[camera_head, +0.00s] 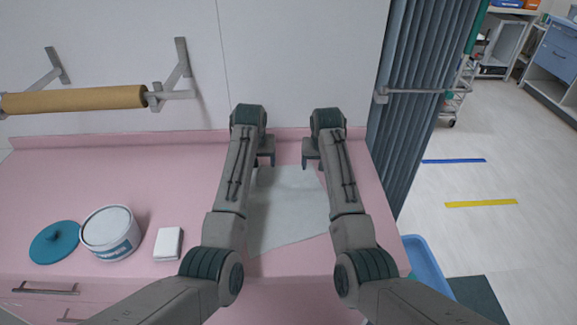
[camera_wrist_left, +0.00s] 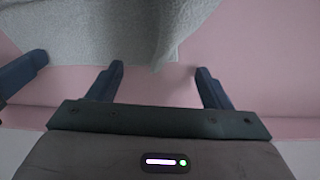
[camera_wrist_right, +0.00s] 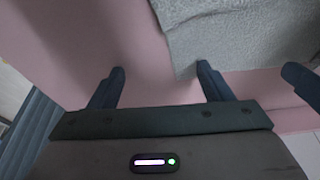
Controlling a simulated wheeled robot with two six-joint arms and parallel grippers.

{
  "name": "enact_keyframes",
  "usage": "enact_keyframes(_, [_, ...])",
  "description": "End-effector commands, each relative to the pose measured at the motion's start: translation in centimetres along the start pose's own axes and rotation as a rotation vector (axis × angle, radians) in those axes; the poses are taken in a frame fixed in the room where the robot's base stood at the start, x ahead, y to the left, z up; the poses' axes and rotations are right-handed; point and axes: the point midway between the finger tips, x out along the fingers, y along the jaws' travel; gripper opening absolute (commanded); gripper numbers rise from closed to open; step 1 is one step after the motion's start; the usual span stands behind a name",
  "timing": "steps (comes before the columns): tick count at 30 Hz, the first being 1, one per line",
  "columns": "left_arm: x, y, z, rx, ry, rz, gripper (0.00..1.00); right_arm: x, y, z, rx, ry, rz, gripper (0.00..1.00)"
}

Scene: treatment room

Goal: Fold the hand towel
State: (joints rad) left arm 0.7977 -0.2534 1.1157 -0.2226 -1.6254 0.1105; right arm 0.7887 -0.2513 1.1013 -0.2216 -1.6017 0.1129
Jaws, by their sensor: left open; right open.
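The hand towel (camera_head: 285,220) is pale grey and lies spread on the pink counter between my two arms. Its far edge is near both grippers. My left gripper (camera_head: 265,160) is open at the far left corner. In the left wrist view a slightly raised, rippled towel part (camera_wrist_left: 165,40) reaches between its fingers (camera_wrist_left: 160,68). My right gripper (camera_head: 312,160) is open at the far right corner. In the right wrist view the towel corner (camera_wrist_right: 185,62) lies beside one fingertip, partly between the fingers (camera_wrist_right: 160,68). I cannot tell whether they touch. My arms hide the towel's sides.
The pink counter (camera_head: 180,195) has a raised back edge against the wall. A white tub (camera_head: 108,232), its teal lid (camera_head: 55,243) and a small white block (camera_head: 168,244) stand at the left. A paper roll (camera_head: 75,100) hangs on the wall. A curtain (camera_head: 412,100) hangs right.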

Motion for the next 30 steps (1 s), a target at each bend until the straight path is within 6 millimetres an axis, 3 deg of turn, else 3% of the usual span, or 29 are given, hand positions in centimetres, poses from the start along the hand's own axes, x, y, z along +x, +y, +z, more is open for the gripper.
enact_keyframes(8, [0.0,0.0,0.0,0.000,0.000,0.000,0.73,0.3,0.0,0.2,-0.001,-0.004,0.001,0.73])
enact_keyframes(30, [0.5,3.8,0.1,0.000,0.000,0.000,0.01,-0.3,-3.8,0.0,0.000,-0.002,0.000,0.01])
